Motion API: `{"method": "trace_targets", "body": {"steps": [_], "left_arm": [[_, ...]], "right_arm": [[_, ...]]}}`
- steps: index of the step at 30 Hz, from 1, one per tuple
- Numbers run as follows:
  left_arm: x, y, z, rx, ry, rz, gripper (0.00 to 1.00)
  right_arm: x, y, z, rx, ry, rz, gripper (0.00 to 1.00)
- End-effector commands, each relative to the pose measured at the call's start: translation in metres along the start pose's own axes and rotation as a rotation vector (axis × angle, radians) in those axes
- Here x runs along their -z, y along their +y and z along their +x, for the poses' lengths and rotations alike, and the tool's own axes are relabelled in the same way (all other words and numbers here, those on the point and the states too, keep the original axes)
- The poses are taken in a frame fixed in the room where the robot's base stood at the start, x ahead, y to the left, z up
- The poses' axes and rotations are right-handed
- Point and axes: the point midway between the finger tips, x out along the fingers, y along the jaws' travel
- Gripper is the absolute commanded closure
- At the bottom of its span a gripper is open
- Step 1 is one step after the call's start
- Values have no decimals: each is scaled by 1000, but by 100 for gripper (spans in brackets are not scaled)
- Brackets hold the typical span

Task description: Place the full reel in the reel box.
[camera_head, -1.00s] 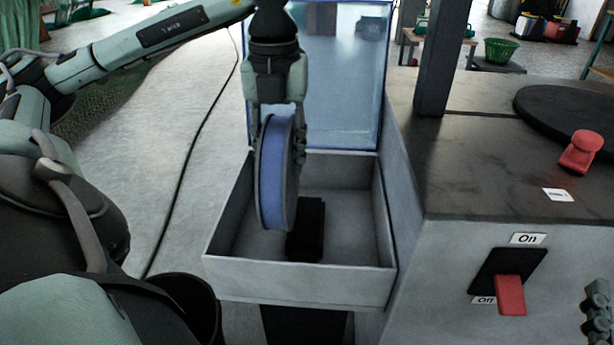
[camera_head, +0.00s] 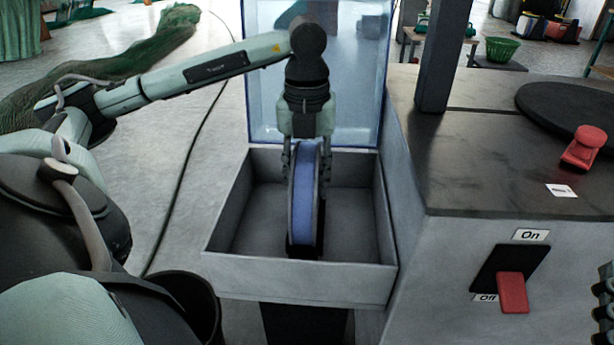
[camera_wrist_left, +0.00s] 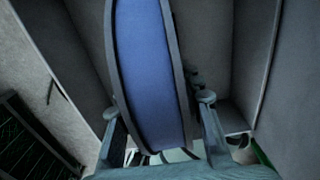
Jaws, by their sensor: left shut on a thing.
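The full reel (camera_head: 304,205), with blue winding between dark flanges, stands upright and edge-on inside the grey reel box (camera_head: 300,276). My left gripper (camera_head: 306,180) comes from above and is shut on the reel's upper part. In the left wrist view the reel (camera_wrist_left: 150,70) fills the space between the two fingers (camera_wrist_left: 162,125).
A clear bluish panel (camera_head: 270,80) rises behind the box. A grey machine (camera_head: 460,240) with a red switch (camera_head: 512,293) and a dark top stands close on the right. A black bin (camera_head: 190,300) is at lower left. The box floor beside the reel is bare.

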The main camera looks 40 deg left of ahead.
Motion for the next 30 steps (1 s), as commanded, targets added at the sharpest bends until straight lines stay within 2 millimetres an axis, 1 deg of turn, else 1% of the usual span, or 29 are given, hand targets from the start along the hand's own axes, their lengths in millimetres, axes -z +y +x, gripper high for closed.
{"method": "trace_targets", "body": {"steps": [5,6,11,19,22,26,30], "left_arm": [[0,0,1,2,-2,-1,100],[0,0,2,0,0,0,64],[0,0,2,0,0,0,44],[0,0,1,0,0,0,44],[0,0,-2,1,0,0,44],[0,-1,-18,4,-1,0,44],[-1,-1,-45,6,-2,-1,44]], "right_arm": [[2,0,0,0,18,0,60],[4,0,0,0,25,-1,60],[4,0,0,0,23,0,60],[4,0,0,0,22,0,60],[4,0,1,0,10,0,60],[-16,7,0,-12,-84,-17,60],[-42,19,-5,-32,-224,-42,60]]}}
